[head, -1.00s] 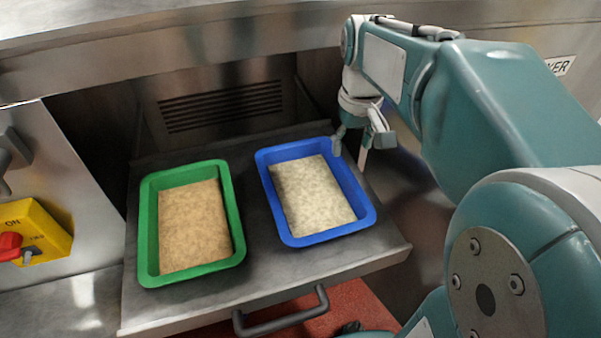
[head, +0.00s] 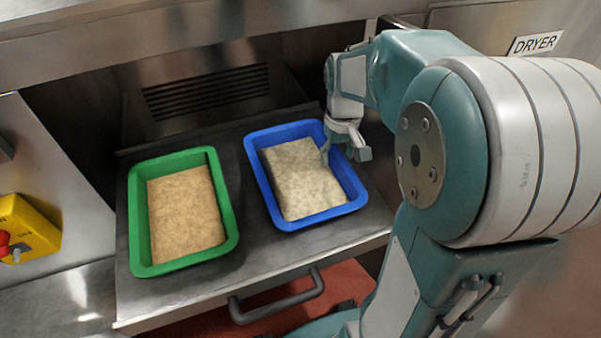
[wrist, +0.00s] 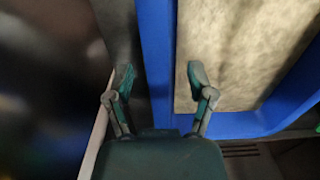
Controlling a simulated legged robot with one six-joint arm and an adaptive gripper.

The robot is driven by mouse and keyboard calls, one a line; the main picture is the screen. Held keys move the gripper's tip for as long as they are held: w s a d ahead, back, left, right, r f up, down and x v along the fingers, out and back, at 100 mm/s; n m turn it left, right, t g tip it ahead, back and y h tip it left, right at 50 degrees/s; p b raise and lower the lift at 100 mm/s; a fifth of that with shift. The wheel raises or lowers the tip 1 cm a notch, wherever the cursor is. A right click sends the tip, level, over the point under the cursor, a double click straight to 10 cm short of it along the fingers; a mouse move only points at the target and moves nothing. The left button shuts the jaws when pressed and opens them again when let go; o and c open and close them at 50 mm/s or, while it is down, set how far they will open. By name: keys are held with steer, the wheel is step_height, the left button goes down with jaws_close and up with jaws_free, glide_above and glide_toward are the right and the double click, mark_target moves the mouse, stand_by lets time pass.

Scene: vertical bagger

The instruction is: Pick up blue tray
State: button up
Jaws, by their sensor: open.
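The blue tray (head: 268,192), filled with a pale grainy material (head: 305,178), sits on the right part of a metal drawer. My gripper (head: 343,155) is at the tray's right side, near its far right corner. In the wrist view the gripper (wrist: 158,78) is open. One finger is over the pale contents inside the tray and the other is outside. The blue tray wall (wrist: 155,60) runs between the two fingers. I cannot tell whether either finger touches the wall.
A green tray (head: 135,220) with tan contents stands to the left on the same drawer (head: 185,298). The drawer has a dark front handle (head: 275,296). A vented metal wall (head: 205,93) is behind. A yellow switch box (head: 30,228) is at the left.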

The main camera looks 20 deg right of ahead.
steer(key=shift+f, duration=0.25)
jaws_close()
steer(key=shift+r, duration=0.1)
